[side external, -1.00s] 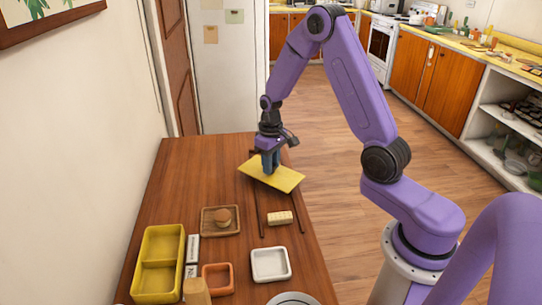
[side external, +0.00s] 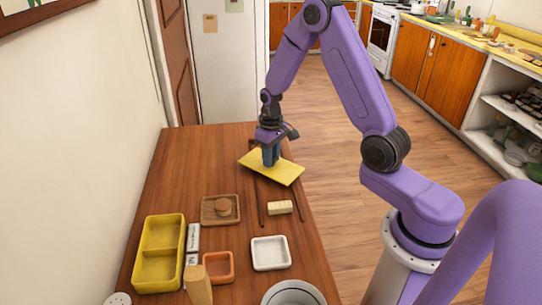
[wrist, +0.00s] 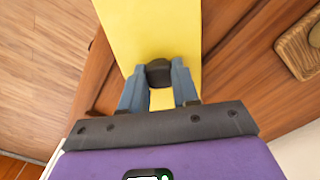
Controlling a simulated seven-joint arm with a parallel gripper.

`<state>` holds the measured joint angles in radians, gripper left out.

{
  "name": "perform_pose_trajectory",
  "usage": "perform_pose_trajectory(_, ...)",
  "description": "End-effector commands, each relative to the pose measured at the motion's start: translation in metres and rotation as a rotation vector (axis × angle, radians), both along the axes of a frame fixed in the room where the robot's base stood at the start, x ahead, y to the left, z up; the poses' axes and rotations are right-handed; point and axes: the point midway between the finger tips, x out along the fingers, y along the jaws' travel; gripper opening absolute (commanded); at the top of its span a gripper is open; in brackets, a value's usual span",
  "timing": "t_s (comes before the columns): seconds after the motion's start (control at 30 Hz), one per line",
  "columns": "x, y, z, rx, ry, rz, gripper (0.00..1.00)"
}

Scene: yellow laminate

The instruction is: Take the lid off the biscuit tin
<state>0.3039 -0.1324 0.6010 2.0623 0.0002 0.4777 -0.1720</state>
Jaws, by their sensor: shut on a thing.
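The yellow lid (side external: 283,172) is a flat rectangular plate at the far right part of the table. My gripper (side external: 270,159) points down at its middle. In the wrist view, my blue fingers (wrist: 159,78) are shut on the dark knob (wrist: 159,68) of the lid (wrist: 150,25). I cannot tell whether the lid rests on the table or hangs just above it. The biscuit tin (side external: 160,262), a yellow box with two compartments, stands at the near left with its top open and appears empty. The lid is well apart from it.
A brown tray (side external: 208,218) with a round brown item, a pale yellow block (side external: 280,207), an orange dish (side external: 218,281), a white dish (side external: 270,266) and a tan upright object (side external: 198,286) stand nearer. Dark strips (side external: 259,208) run along the table. The far left tabletop is clear.

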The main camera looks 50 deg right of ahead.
Motion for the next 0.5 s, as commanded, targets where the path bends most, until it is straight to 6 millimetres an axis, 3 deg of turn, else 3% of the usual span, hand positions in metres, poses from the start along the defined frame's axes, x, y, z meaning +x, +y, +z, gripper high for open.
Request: perform_pose_trajectory(0.5, 0.0002, 0.0000, -0.0036, 0.000, 0.000, 0.000, 0.00)
